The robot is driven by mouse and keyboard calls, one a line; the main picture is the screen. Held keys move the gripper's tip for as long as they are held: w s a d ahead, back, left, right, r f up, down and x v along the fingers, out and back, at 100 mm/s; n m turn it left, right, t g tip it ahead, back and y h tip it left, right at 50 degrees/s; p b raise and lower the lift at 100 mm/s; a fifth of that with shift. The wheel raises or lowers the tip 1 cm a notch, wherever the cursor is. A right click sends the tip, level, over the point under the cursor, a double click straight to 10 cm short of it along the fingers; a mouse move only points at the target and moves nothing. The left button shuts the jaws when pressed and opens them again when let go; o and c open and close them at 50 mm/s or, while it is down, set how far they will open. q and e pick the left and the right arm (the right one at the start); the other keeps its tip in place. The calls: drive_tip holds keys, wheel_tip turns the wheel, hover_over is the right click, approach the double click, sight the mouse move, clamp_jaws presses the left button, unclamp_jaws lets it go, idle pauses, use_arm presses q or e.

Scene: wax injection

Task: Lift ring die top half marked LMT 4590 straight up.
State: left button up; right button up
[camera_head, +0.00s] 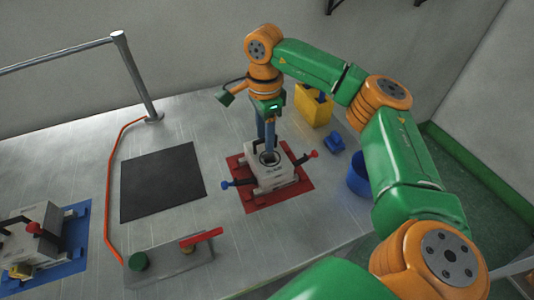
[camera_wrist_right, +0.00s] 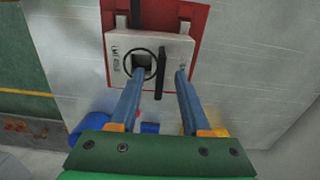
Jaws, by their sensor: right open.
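A pale, boxy die (camera_head: 275,179) stands on a red mat (camera_head: 302,187) in the head view. Its top half (camera_wrist_right: 176,48) fills the upper middle of the right wrist view, with a ringed opening, dark upright handles and small printing too fine to read surely. My right gripper (camera_head: 267,150) points down at the die top. In the wrist view my right gripper (camera_wrist_right: 160,73) is open, its two blue fingers apart on either side of a black handle (camera_wrist_right: 158,80). Contact cannot be told. My left gripper is not in view.
A red-knobbed lever (camera_head: 312,154) and a blue-knobbed one (camera_head: 226,185) stick out at the die. A yellow block (camera_head: 314,111), blue piece (camera_head: 334,142) and blue cup (camera_head: 358,180) stand right. A black mat (camera_head: 162,183) lies bare left; another die (camera_head: 35,238) sits on blue.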

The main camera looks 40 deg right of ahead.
drive_tip(key=shift+f, duration=0.75)
clamp_jaws()
idle(0.9)
